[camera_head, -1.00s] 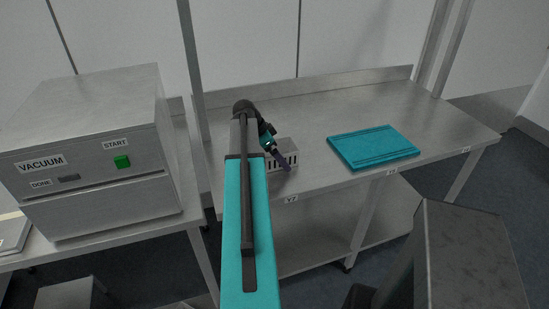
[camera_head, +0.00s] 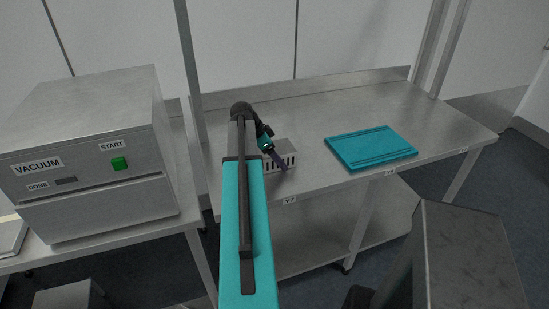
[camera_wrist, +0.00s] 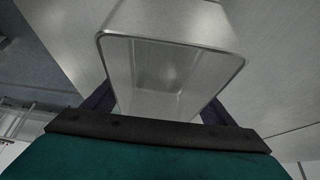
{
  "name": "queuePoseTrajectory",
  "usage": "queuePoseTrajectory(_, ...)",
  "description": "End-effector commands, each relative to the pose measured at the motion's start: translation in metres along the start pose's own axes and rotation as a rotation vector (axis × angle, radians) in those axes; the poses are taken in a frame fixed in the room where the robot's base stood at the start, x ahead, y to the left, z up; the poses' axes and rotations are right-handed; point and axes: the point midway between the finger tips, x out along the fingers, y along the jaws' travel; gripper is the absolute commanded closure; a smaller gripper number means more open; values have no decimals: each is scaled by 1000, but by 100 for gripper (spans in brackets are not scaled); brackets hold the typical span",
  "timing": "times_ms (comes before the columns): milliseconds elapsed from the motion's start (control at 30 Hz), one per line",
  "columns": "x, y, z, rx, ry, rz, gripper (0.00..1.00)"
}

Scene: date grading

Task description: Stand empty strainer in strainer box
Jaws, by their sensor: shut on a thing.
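My gripper (camera_head: 281,166) points down at the near edge of the left part of the steel table, with dark purple fingers. In the wrist view its fingers (camera_wrist: 157,108) are shut on a grey metal open-mouthed vessel, seemingly the strainer (camera_wrist: 175,25); its visible inside looks empty. In the head view a small grey box with slots in its front, seemingly the strainer box (camera_head: 289,150), is right at the fingers. My arm and the fingers partly hide it. I cannot tell whether the held vessel is inside this box or touches it.
A teal board (camera_head: 370,149) lies flat on the steel table (camera_head: 345,105) to the right, with clear room around it. A vacuum machine (camera_head: 90,150) with a green START button stands on the left bench. A post (camera_head: 190,70) rises between the benches.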

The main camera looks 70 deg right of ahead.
Motion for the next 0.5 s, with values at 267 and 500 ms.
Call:
queuePoseTrajectory(267,-4,0,-2,0,0,-1,53)
queuePoseTrajectory(500,-17,-1,-10,1,1,-2,53)
